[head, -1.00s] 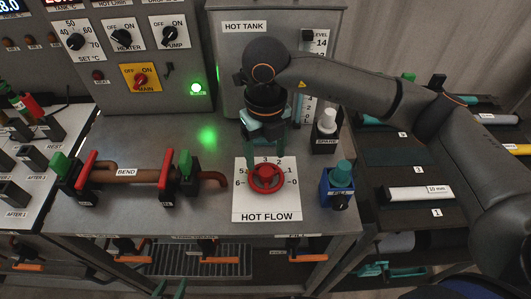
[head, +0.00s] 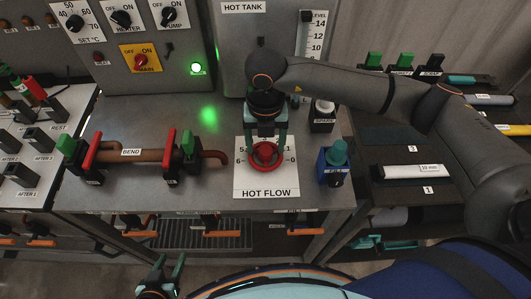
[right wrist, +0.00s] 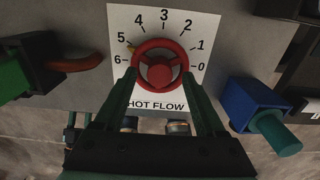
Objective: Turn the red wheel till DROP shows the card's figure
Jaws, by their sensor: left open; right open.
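The red wheel (head: 265,156) sits on a white HOT FLOW plate (head: 266,182) marked 0 to 6. In the right wrist view the wheel (right wrist: 159,66) has a small yellowish mark at its upper left rim, near the 5. My right gripper (head: 266,140) is over the wheel; in its wrist view the open fingers (right wrist: 168,82) reach toward the wheel's lower left and lower right sides. I cannot tell if they touch it. My left gripper (head: 166,272) is open and empty at the bottom of the head view. The DROP readout and the card are not visible.
A bent pipe labelled BEND (head: 131,152) with red and green clamps lies left of the plate. A blue block with a teal knob (head: 336,155) stands to the right. The hot tank (head: 270,40) and its level gauge (head: 313,35) stand behind.

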